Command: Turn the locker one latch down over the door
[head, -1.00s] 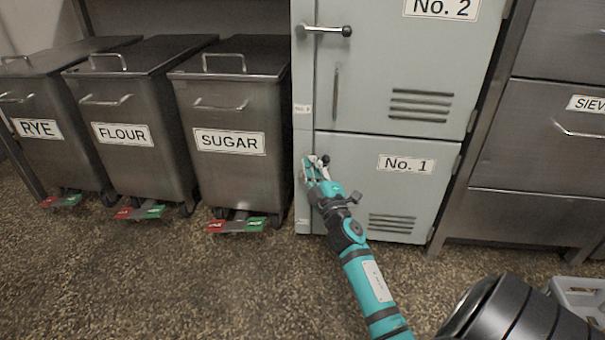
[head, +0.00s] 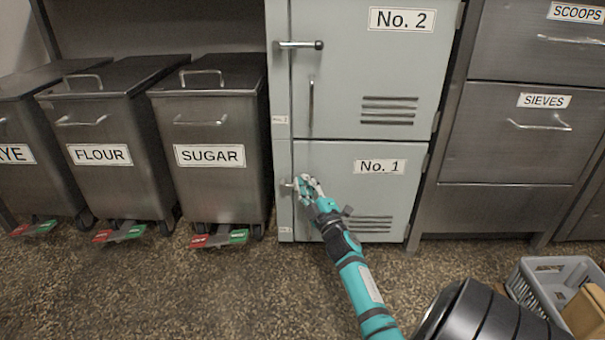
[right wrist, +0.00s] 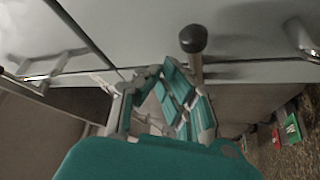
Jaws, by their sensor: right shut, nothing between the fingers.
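The locker one latch (head: 288,184) sits at the left edge of the grey No. 1 door (head: 345,200). In the head view only its left end shows; my gripper hides the rest. In the right wrist view the latch's dark knob (right wrist: 193,38) stands over the door side, and its bar crosses the seam towards the left post and looks roughly level. My right gripper (head: 306,185) is shut and empty in front of the latch. Its teal fingers (right wrist: 165,88) are close beside the bar; I cannot tell if they touch. My left gripper is not in view.
The No. 2 door (head: 345,70) above has its own latch (head: 300,45), level across the seam. A sugar bin (head: 210,190) stands left of the locker, drawers (head: 510,150) to the right. A grey crate (head: 545,265) is at lower right.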

